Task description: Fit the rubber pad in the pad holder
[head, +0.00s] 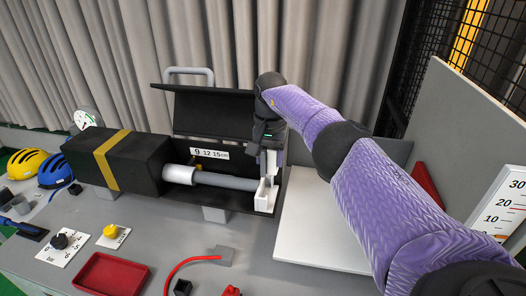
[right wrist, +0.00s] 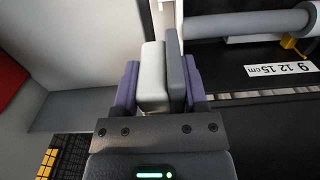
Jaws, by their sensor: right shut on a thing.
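My right gripper (head: 266,152) is pointing down over the white pad holder (head: 264,196) at the right end of the grey tube. In the right wrist view its purple fingers (right wrist: 163,85) are shut on a flat two-tone block, light grey on one side and dark grey on the other, which looks like the rubber pad (right wrist: 177,78). A white upright part (right wrist: 168,18), which seems to be the pad holder, shows just beyond the block. I cannot tell whether the block touches it. My left gripper is not in view.
A black block with a yellow band (head: 115,160) is left. A white panel (head: 320,230) lies right. A red tray (head: 110,272), knobs and helmets are farther left.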

